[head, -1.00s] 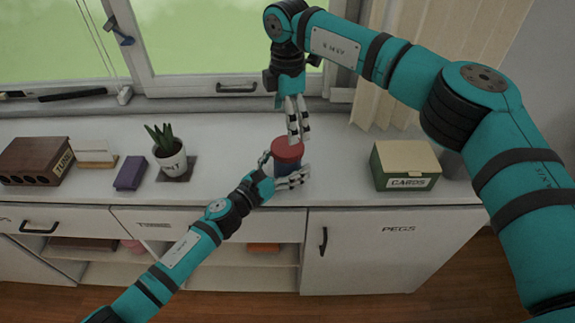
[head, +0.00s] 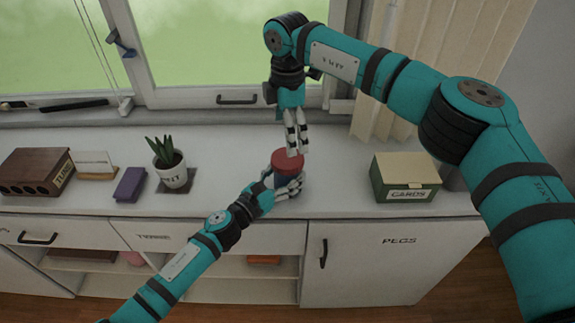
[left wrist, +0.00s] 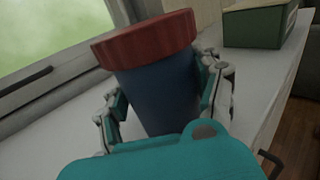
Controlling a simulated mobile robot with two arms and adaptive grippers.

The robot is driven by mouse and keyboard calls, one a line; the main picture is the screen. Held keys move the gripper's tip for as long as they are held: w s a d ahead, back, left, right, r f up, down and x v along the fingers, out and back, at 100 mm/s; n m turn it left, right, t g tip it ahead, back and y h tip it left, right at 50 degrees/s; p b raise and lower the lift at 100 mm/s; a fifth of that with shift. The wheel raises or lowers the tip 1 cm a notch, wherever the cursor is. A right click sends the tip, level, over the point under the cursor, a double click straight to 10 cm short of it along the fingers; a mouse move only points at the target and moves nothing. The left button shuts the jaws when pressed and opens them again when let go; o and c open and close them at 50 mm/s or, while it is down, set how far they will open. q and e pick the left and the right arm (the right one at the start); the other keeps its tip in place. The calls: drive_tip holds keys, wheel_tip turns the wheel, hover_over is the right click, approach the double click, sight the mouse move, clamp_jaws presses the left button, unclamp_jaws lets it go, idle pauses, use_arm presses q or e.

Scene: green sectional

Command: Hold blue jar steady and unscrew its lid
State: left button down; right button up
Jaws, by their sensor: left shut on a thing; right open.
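The blue jar (left wrist: 160,92) stands on the white cabinet top with its red lid (left wrist: 148,38) on. In the head view, the red lid (head: 287,162) shows above my left gripper, and little of the blue body shows. My left gripper (head: 280,186) is shut around the jar's body below the lid; in the left wrist view its fingers (left wrist: 165,100) press on both sides of the jar. My right gripper (head: 297,150) points down from above, with its fingertips just at or over the lid. I cannot tell whether they touch it.
A green box marked cards (head: 405,180) stands to the right on the cabinet top (head: 335,185). To the left are a potted plant (head: 170,165), a purple block (head: 130,184), a small card stand (head: 94,165) and a brown box (head: 32,172). The window is behind.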

sight(288, 158)
drive_tip(key=m, duration=0.3)
drive_tip(key=shift+f+m, duration=0.2)
drive_tip(key=shift+m, duration=0.2)
wheel_tip(288, 158, down, 8)
drive_tip(key=shift+r, duration=0.2)
